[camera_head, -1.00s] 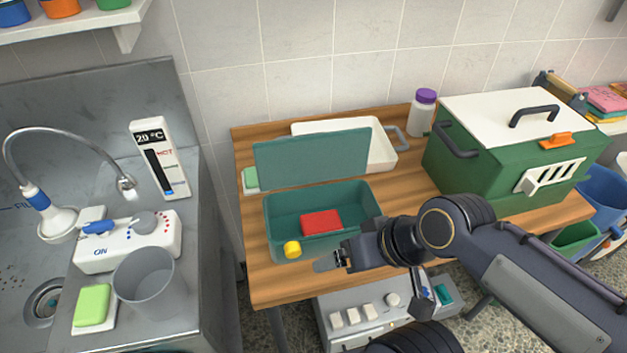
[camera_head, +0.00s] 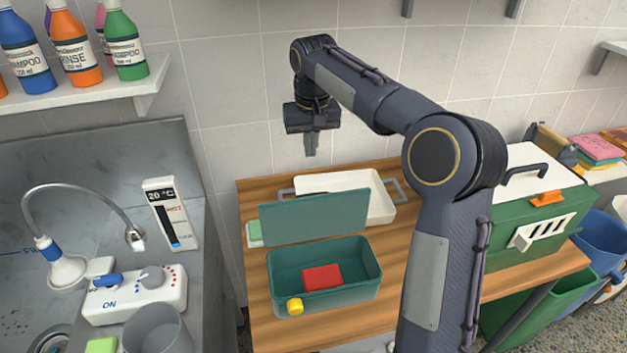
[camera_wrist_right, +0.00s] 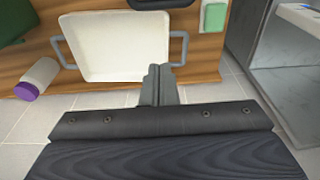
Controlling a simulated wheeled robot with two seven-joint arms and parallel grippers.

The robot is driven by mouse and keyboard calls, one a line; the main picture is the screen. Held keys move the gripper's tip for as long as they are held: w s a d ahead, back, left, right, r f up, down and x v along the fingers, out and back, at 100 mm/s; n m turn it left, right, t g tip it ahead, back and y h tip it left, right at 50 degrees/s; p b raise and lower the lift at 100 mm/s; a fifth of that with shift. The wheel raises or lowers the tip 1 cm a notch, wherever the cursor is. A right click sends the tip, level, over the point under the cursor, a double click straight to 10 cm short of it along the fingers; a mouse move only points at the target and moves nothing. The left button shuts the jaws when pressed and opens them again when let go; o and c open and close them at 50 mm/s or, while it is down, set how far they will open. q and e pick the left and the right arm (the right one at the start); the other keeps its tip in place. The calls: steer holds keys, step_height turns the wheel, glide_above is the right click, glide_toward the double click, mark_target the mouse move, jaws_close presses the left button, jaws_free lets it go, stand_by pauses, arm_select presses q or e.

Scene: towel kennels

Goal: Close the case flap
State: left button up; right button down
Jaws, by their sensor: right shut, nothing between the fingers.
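The teal case (camera_head: 345,292) stands on the wooden table with its flap (camera_head: 314,216) raised at the back edge, tilted up and open. A red block (camera_head: 322,277) lies inside the case. A yellow knob (camera_head: 295,306) sits on its front wall. My right gripper (camera_head: 311,150) is shut and empty, pointing down high behind the flap and near the wall. In the right wrist view the shut fingers (camera_wrist_right: 159,85) show near the rim of the white tray; the case is out of that view. My left gripper is not in view.
A white tray (camera_head: 381,206) with grey handles lies behind the flap. A green block (camera_head: 254,234) is left of the flap. A green box (camera_head: 530,225) with a white lid stands at the right. The sink counter (camera_head: 195,272) is at the left.

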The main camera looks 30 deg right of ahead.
step_height(320, 180, down, 9)
steer(key=s+p, duration=0.1)
steer(key=s, duration=0.1)
steer(key=shift+s+a+r, duration=0.15)
steer(key=shift+s+a, duration=0.1)
steer(key=shift+a, duration=0.05)
stand_by(0.3)
steer(key=shift+s+a+r+t+b, duration=0.15)
steer(key=shift+s+t+b, duration=0.6)
steer(key=shift+b, duration=0.9)
steer(key=s+t+b, duration=0.2)
steer(key=b, duration=0.4)
steer(key=s+a+t+h+b, duration=0.1)
steer(key=s+t+b, duration=0.1)
steer(key=b, duration=0.4)
steer(key=s+a+t+h+b, duration=0.1)
steer(key=s+t+b, duration=0.1)
steer(key=s+b, duration=0.2)
steer(key=shift+f+b, duration=0.35)
steer(key=shift+b, duration=1.15)
steer(key=t+h+b, duration=0.2)
steer(key=t+b, duration=0.5)
steer(key=b, duration=1.8)
glide_toward(320, 213)
steer(key=shift+s+f, duration=1.1)
steer(key=shift+f, duration=1.05)
steer(key=shift+a, duration=0.25)
